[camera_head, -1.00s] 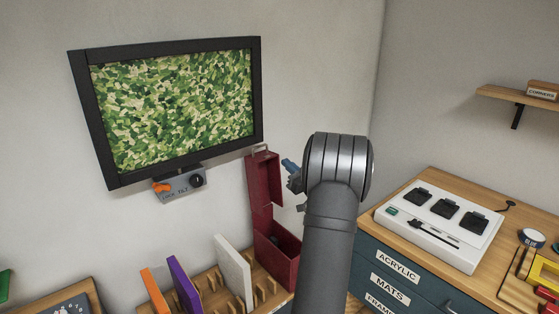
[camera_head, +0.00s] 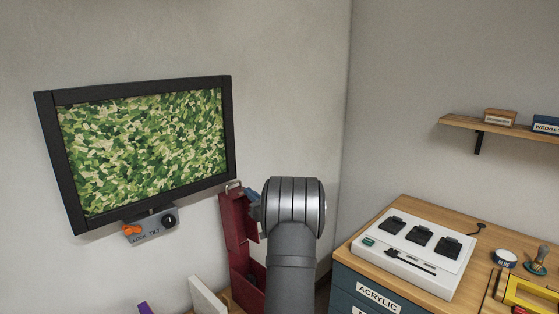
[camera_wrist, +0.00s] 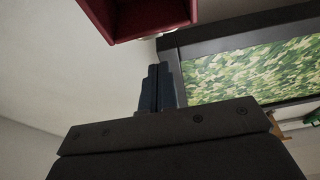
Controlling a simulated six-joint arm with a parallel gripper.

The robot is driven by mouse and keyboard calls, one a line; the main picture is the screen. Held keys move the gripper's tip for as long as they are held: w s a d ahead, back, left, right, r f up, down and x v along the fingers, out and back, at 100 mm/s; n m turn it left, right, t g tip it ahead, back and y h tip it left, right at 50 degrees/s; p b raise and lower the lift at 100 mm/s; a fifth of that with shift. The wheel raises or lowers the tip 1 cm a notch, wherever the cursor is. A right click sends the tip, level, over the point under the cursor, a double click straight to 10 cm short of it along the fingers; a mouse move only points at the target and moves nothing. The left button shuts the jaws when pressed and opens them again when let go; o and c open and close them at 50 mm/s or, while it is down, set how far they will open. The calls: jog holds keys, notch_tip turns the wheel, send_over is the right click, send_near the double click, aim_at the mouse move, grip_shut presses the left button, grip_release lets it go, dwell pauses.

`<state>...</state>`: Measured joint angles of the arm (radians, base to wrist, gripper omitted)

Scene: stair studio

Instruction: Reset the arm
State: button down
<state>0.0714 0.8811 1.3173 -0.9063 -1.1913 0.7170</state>
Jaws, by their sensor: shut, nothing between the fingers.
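My gripper shows in the wrist view (camera_wrist: 158,88), with its dark blue-grey fingers together and nothing between them. In the head view my gripper (camera_head: 254,205) is mostly hidden behind my grey arm. The red box also shows at the top of the wrist view (camera_wrist: 140,15), apart from the fingertips.
A black-framed green camouflage picture (camera_head: 145,150) hangs on the left wall, with a grey knob unit (camera_head: 150,228) beneath it. At right, a wooden-topped cabinet (camera_head: 405,205) carries a white panel (camera_head: 415,245). A shelf (camera_head: 470,123) is on the right wall.

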aim_at(241, 193)
jog(key=x, duration=0.3)
jog(key=f+x, duration=0.1)
jog(key=x, duration=0.2)
jog(key=shift+w+a+f, duration=0.1)
jog(key=shift+w+a, duration=0.2)
jog(key=shift+w, duration=0.05)
jog(key=shift+s+d, duration=0.25)
jog(key=shift+d, duration=0.05)
jog(key=s+d, duration=1)
jog(key=w+a, duration=1)
jog(key=shift+w+a, duration=0.3)
jog(key=shift+a, duration=0.1)
jog(key=v, duration=1.9)
notch_tip(241, 193, up, 13)
jog(key=n+g+h, duration=0.5)
jog(key=n+g, duration=0.1)
jog(key=n, duration=1.1)
jog(key=shift+s+n+h, duration=0.2)
jog(key=shift+n+h, duration=0.1)
